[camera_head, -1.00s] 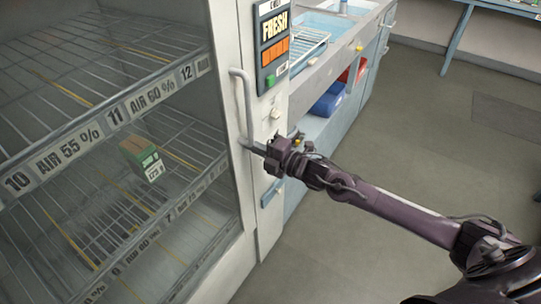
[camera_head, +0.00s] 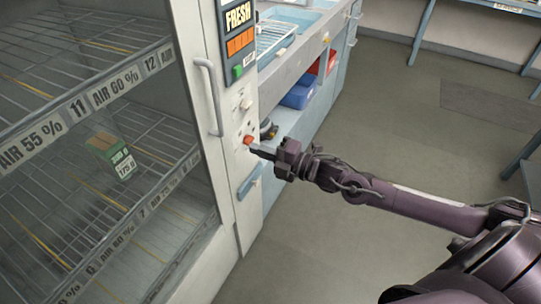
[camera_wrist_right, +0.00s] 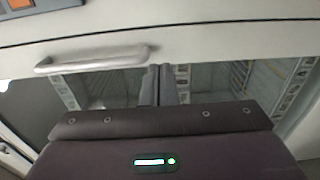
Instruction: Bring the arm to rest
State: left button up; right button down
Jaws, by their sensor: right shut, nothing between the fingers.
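My right arm comes in from the right in the head view. Its gripper (camera_head: 262,151) is shut and empty, just in front of the cabinet's front post, close to a red knob (camera_head: 248,140). Whether it touches the knob I cannot tell. In the right wrist view the closed fingers (camera_wrist_right: 162,72) point toward the cabinet door, beside the door handle (camera_wrist_right: 95,59). The handle also shows in the head view (camera_head: 211,97), to the left of the gripper and apart from it. My left gripper is not in view.
The glass-fronted cabinet with wire shelves (camera_head: 90,95) fills the left; its door looks shut. A green box (camera_head: 111,153) lies inside. A blue counter (camera_head: 300,60) with a blue bin (camera_head: 299,95) stands behind. The floor (camera_head: 400,130) to the right is open.

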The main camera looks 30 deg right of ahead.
jog(key=s+d+f+m+h, duration=0.1)
jog(key=d+f+m+h, duration=0.3)
jog(key=f, duration=0.4)
jog(key=s+d+f+m+h, duration=0.1)
jog(key=d+f+m+h, duration=0.25)
jog(key=d+f, duration=0.35)
jog(key=s+d+f+m+g+h, duration=0.2)
jog(key=s+f+m, duration=0.2)
jog(key=f, duration=0.5)
jog(key=s+d+f+m+g+h, duration=0.1)
jog(key=s+f+m, duration=0.25)
jog(key=f, duration=0.45)
jog(key=s+a+f+m+g+h+p, duration=0.1)
jog(key=s+a+f+m+g, duration=0.25)
jog(key=s+f, duration=1)
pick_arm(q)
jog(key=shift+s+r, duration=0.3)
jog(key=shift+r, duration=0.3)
pick_arm(e)
jog(key=s+a+f+m+g, duration=0.1)
jog(key=s+a+f+g, duration=0.1)
jog(key=s, duration=0.5)
jog(key=s+a+f+m+g, duration=0.2)
jog(key=s+a+f, duration=0.2)
jog(key=s, duration=0.4)
jog(key=s+a+f+m+g, duration=0.1)
jog(key=s+a+f+g, duration=0.2)
jog(key=s+a, duration=0.2)
jog(key=s, duration=0.2)
jog(key=shift+s+y, duration=0.35)
